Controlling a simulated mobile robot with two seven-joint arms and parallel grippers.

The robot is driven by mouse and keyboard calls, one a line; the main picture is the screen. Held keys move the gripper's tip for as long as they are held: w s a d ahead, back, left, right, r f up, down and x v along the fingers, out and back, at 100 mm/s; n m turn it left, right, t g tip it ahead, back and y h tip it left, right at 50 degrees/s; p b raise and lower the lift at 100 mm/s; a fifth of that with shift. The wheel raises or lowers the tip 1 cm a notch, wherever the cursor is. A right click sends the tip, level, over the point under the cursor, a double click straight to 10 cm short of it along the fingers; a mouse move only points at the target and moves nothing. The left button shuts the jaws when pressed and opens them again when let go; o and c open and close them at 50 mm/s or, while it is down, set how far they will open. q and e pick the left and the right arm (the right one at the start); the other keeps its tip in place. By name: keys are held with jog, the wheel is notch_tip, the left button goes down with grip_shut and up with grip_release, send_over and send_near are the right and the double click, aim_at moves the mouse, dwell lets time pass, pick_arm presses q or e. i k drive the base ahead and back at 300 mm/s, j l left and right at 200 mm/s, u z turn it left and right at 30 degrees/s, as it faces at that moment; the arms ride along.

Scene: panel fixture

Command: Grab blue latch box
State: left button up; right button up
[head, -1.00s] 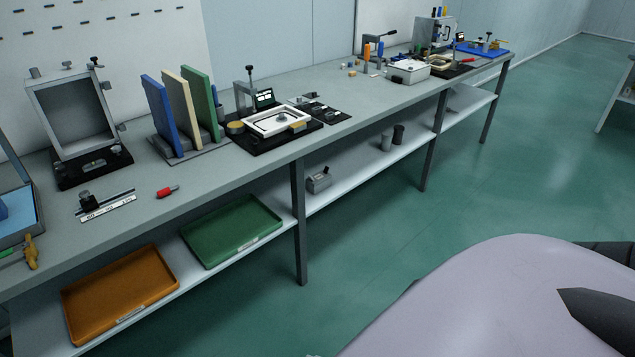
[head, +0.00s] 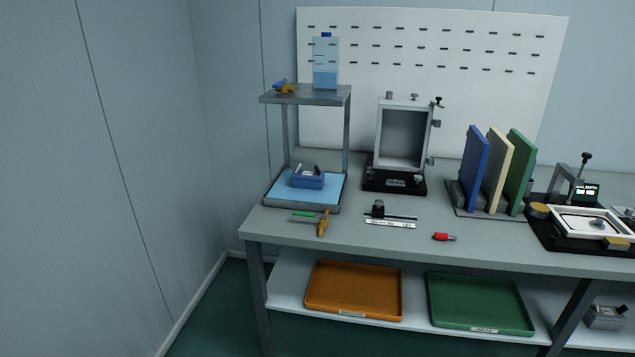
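A small blue box (head: 308,180) with a dark latch or handle piece on top sits on the light-blue mat of the lower tier of a grey two-tier stand (head: 306,97), at the left end of the workbench. It looks upright, and the stand's upper shelf is above it. Neither of my grippers is in the head view, so I cannot see whether they are open or shut.
The workbench (head: 350,231) holds a framed panel fixture (head: 403,140), blue, cream and green upright boards (head: 497,171), and a red-tipped tool (head: 443,237). A clear bottle (head: 326,65) stands on the stand's upper shelf. Orange (head: 354,290) and green (head: 480,304) trays lie below.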

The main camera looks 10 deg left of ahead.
aim_at(307, 180)
jog(key=i+l, duration=0.15)
jog(key=l, duration=0.2)
jog(key=i+l, duration=0.15)
jog(key=l, duration=0.25)
jog(key=i+l+u, duration=0.1)
jog(key=l, duration=0.25)
jog(key=i+l, duration=0.25)
jog(key=l, duration=0.15)
jog(key=i+l, duration=0.15)
jog(key=l, duration=0.25)
jog(key=i+l, duration=0.15)
jog(key=l, duration=0.2)
jog(key=i+l+u, duration=0.1)
jog(key=l, duration=0.3)
